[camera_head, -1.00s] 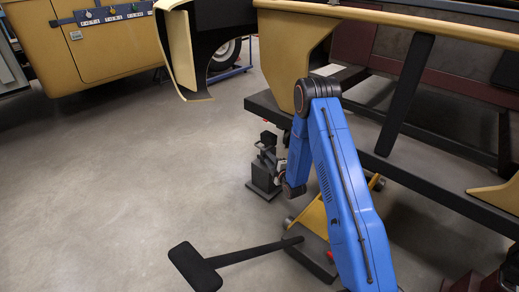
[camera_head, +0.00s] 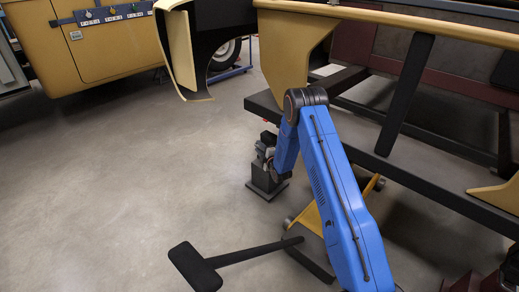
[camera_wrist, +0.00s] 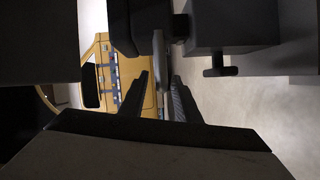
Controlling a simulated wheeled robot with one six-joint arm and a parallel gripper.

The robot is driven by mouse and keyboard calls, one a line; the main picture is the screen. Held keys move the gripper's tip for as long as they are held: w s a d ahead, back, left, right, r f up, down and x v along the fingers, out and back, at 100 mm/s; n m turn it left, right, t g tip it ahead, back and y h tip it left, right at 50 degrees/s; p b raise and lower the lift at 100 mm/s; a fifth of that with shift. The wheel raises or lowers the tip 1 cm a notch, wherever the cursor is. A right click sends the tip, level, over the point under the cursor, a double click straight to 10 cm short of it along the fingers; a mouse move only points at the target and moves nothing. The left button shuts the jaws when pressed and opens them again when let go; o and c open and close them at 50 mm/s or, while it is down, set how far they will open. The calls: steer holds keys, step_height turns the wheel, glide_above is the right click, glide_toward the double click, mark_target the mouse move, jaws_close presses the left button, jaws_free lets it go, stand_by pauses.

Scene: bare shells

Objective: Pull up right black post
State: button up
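A black post-like stand (camera_head: 266,181) with a flat base stands upright on the floor below the dark frame, in the middle of the head view. My gripper (camera_head: 268,146) is at its upper part, small and partly hidden by my blue arm. In the wrist view my two dark fingers (camera_wrist: 161,78) are apart, with a thin grey strip (camera_wrist: 164,50) between their tips. A dark block (camera_wrist: 235,24) with a short peg is just right of the fingers. I cannot tell whether the fingers touch the strip. Another black post (camera_head: 406,92) leans on the frame at right.
A black T-shaped piece (camera_head: 198,267) is on the floor in front. The floor at left (camera_head: 110,170) is clear.

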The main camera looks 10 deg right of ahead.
steer(key=shift+c, duration=0.2)
jaws_close()
step_height(320, 180, up, 11)
stand_by(0.3)
steer(key=shift+o, duration=0.2)
jaws_free()
steer(key=shift+s, duration=0.15)
steer(key=v, duration=1.7)
steer(key=shift+s+f, duration=0.1)
